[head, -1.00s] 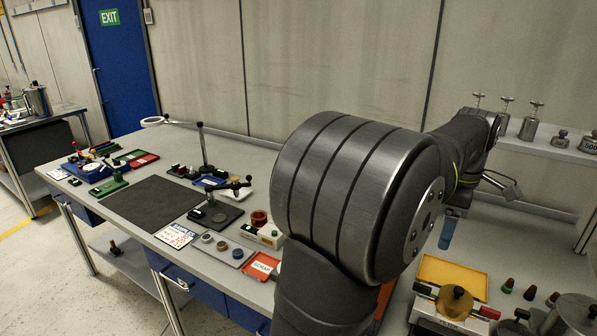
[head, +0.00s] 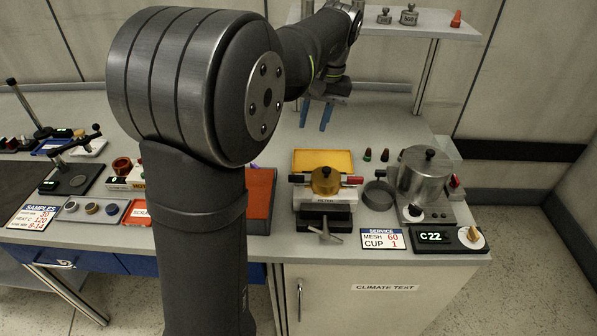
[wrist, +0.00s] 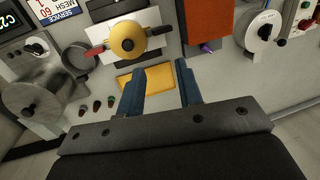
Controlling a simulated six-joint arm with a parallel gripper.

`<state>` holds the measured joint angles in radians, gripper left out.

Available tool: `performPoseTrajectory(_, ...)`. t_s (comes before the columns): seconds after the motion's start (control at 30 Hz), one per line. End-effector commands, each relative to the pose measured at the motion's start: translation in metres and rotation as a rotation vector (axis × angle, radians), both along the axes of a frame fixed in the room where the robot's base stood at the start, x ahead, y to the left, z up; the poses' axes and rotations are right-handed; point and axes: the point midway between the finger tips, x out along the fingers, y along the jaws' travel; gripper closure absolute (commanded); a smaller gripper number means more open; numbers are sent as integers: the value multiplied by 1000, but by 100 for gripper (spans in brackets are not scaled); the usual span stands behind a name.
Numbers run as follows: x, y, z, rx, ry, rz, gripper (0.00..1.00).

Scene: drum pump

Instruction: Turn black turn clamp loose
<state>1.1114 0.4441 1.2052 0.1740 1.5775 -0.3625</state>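The drum pump (head: 326,181) has a round brass-yellow drum in a white body on the bench. A black handle (head: 298,178), which looks like the black turn clamp, sticks out on its left in the head view. A red handle (head: 353,180) sticks out on the right. In the wrist view the pump is turned round, with the black handle (wrist: 160,30) right of the yellow drum (wrist: 129,38). My gripper (head: 315,115) hangs behind the pump, apart from it. Its blue fingers (wrist: 160,82) are spread and empty. No contact with the handle shows.
A yellow tray (head: 322,157) lies between pump and gripper. An orange-red tray (head: 260,198) is left of the pump. A steel pot (head: 424,174) and a grey ring (head: 378,195) stand right. A grey T-handle (head: 324,232) projects in front. Bare bench lies behind the tray.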

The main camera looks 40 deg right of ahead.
Motion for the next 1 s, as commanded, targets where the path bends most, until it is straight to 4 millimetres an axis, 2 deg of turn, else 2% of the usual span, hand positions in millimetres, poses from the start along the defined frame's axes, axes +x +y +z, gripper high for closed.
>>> performPoseTrajectory(0.4, -14, -14, -5, 225, 96, -911, 67)
performPoseTrajectory(0.6, -19, -19, -5, 335, 162, -1294, 67)
performPoseTrajectory(0.8, -23, -22, -6, 400, 209, -1503, 67)
performPoseTrajectory(1.0, -20, -20, -15, 413, 220, -1541, 67)
